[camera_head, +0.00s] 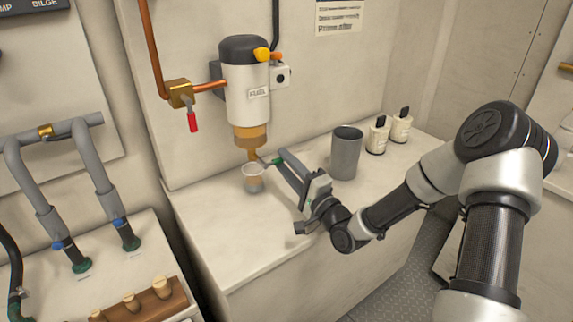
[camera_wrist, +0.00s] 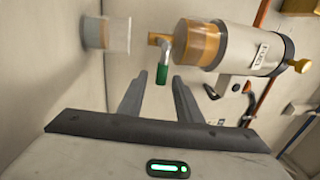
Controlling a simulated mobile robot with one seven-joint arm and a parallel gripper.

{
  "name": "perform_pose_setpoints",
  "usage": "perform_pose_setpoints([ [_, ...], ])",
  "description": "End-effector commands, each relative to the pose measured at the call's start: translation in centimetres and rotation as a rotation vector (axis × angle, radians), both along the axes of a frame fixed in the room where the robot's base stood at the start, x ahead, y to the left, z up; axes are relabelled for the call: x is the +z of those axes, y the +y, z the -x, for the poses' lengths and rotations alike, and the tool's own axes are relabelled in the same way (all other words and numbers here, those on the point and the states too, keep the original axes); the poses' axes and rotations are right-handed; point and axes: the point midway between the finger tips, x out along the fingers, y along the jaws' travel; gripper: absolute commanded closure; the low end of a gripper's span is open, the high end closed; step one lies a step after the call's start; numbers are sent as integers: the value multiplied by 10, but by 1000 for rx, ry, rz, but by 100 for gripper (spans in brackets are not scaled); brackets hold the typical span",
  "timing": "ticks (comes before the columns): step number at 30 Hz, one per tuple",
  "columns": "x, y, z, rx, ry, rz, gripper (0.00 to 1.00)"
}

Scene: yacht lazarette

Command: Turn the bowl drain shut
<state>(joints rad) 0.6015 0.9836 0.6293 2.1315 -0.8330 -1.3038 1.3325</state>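The fuel filter (camera_head: 247,92) hangs on the wall with an amber bowl (camera_head: 251,136) at its bottom. In the wrist view, turned on its side, the bowl (camera_wrist: 197,45) ends in a brass drain (camera_wrist: 158,39). A lever with a green grip (camera_wrist: 162,74) sticks out from the drain, crosswise to the filter's axis, towards my gripper. My gripper (camera_wrist: 160,82) is open, its two fingers on either side of the lever's line; contact cannot be told. In the head view my gripper (camera_head: 275,160) is beside the drain. A clear cup (camera_head: 253,180) with brownish liquid stands below.
A grey canister (camera_head: 346,153) stands close to the right of my gripper, with two small white bottles (camera_head: 378,136) (camera_head: 400,127) beyond. A red-handled valve (camera_head: 192,121) sits on the copper pipe at left. The counter's front left (camera_head: 215,235) is clear.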

Motion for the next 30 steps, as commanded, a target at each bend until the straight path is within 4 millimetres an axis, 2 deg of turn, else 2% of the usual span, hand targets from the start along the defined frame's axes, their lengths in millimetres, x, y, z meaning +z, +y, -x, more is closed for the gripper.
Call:
perform_pose_setpoints([
  [5, -1, -3, 3, 0, -1, 1, 68],
  [8, -3, -9, 13, -1, 1, 0, 68],
  [21, -23, -67, 97, -4, 3, -3, 68],
  [27, -31, -86, 127, -3, 2, -2, 68],
  [30, -33, -92, 136, -2, 2, -1, 68],
])
